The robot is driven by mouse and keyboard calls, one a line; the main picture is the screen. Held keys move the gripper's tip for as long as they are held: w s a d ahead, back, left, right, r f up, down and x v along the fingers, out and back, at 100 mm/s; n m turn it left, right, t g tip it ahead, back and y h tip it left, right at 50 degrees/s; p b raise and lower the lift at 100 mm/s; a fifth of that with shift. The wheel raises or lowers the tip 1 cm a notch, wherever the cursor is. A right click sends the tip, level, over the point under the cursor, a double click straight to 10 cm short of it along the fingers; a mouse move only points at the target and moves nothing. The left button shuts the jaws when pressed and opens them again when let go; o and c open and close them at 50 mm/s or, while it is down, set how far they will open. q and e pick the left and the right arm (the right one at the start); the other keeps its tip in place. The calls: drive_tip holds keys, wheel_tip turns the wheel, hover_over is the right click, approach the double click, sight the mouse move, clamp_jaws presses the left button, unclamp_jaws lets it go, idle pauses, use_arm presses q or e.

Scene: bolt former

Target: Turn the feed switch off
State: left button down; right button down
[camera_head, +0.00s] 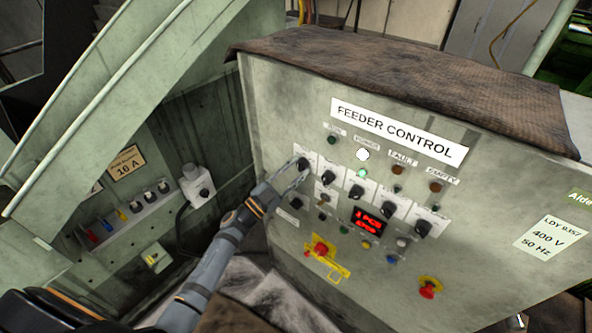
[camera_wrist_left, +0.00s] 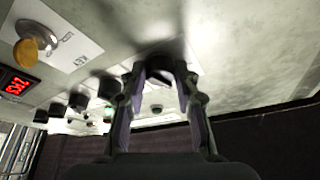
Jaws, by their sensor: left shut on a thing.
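The feeder control panel (camera_head: 260,95) is a grey cabinet face with a row of black rotary switches on white plates. My left gripper (camera_head: 297,172) reaches in from the left. It is shut on the leftmost black switch (camera_head: 303,163) of the upper row. In the left wrist view, the gripper (camera_wrist_left: 160,85) has its fingers on either side of this dark switch knob (camera_wrist_left: 160,67). The small plate lettering is too blurred to read, so I cannot tell which switch is the feed switch. My right gripper is not in view.
More black switches (camera_head: 357,192) continue to the right, with indicator lamps (camera_head: 397,170) above. A red display (camera_head: 369,220), a red button (camera_head: 321,248) and another red knob (camera_head: 429,288) sit lower. A brown cloth (camera_head: 400,80) covers the cabinet top. A grey-green machine housing (camera_head: 110,110) stands left.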

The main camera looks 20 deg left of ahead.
use_arm(q)
drive_tip(key=shift+a+r+m+g+h, duration=0.1)
drive_tip(key=shift+m+g+h, duration=0.4)
drive_tip(key=shift+m, duration=1.6)
drive_tip(key=c, duration=1)
unclamp_jaws()
drive_tip(key=v, duration=1.2)
drive_tip(key=shift+a+r, duration=0.1)
drive_tip(key=shift+r, duration=0.05)
